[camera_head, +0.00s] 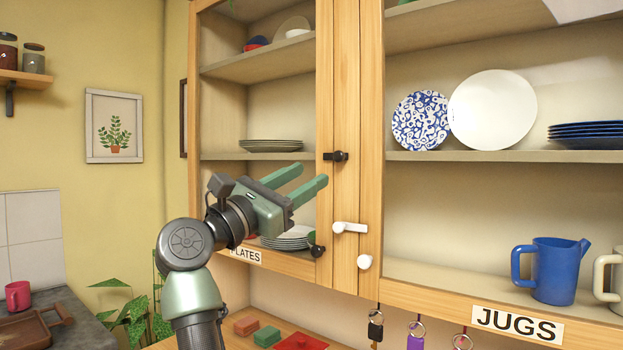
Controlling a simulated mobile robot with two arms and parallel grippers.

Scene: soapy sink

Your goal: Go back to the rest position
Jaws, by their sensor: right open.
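My right gripper (306,181) is raised in front of the left part of the wooden cupboard (350,90). Its two green fingers are apart and nothing is between them. They point up and to the right, towards the door frame with the dark latch (336,157). I cannot tell whether a finger touches the cupboard. My right arm comes up from the bottom of the view. My left gripper is not in view.
The cupboard holds stacked plates (270,145), a white plate (493,110), a patterned plate (421,121) and a blue jug (557,270). White (349,227) and dark latches stick out. Keys (375,326) hang below. A plant (135,313) and a counter (62,325) are at left.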

